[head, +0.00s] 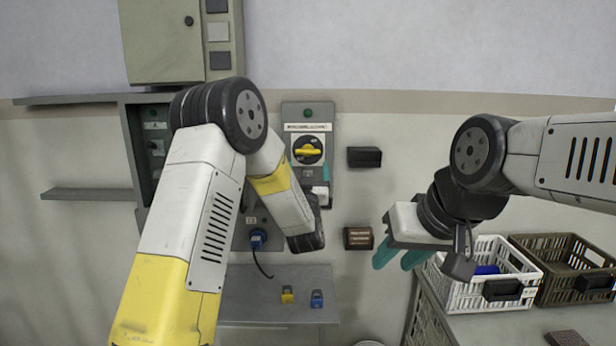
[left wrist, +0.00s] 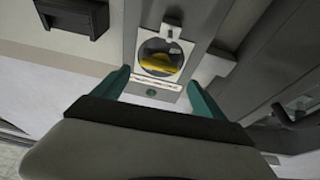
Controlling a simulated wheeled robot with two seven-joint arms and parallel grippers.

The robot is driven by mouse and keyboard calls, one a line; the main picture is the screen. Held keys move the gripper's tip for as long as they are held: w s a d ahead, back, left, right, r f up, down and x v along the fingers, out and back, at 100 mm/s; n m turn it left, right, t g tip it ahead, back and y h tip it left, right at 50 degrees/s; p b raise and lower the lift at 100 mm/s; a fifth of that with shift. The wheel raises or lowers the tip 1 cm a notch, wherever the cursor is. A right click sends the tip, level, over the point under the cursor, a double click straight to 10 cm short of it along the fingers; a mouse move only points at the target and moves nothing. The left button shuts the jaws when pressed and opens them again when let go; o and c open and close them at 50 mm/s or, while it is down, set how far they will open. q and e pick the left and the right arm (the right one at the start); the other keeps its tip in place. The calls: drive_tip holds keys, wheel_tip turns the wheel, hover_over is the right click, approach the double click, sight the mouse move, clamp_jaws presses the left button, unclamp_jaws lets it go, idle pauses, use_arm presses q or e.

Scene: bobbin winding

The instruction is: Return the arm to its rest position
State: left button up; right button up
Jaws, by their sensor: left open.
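My left arm (head: 180,230) reaches forward from the lower left in the head view, bent at the elbow. Its forearm is in front of the wall panel, and its gripper is mostly hidden there. In the left wrist view my left gripper (left wrist: 156,82) is open, with two teal fingers apart and nothing between them. A rotary switch with a yellow handle (head: 308,150) is on the panel; in the left wrist view the switch (left wrist: 160,62) appears beyond the fingers. My right gripper (head: 401,256) hangs near the crates, fingers apart and empty.
A white crate (head: 467,291) and a brown crate (head: 553,284) stand on the right bench (head: 470,325). A blue padlock (head: 317,299) and a yellow padlock (head: 287,295) are by the lower shelf (head: 245,312). A grey cabinet (head: 160,50) and shelf (head: 85,194) are left.

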use_arm(q)
drive_tip(key=s+a+r+m+g+h, duration=0.1)
drive_tip(key=s+a+r+g+h, duration=0.1)
drive_tip(key=s+a+r+g, duration=0.3)
drive_tip(key=s+a+g+h, duration=0.1)
drive_tip(key=s+g, duration=0.2)
drive_tip(key=s, duration=0.3)
drive_tip(key=s+a+f+g, duration=0.2)
drive_tip(key=s, duration=0.8)
drive_tip(key=s+a+f+g, duration=0.2)
drive_tip(key=s+a+g, duration=0.1)
drive_tip(key=s, duration=0.6)
drive_tip(key=s+a+f+g+y, duration=0.1)
drive_tip(key=s+a+f+g, duration=0.1)
drive_tip(key=s, duration=0.8)
drive_tip(key=shift+s+a+f+g, duration=0.3)
drive_tip(key=shift+s+a+g, duration=0.1)
drive_tip(key=shift+a, duration=0.15)
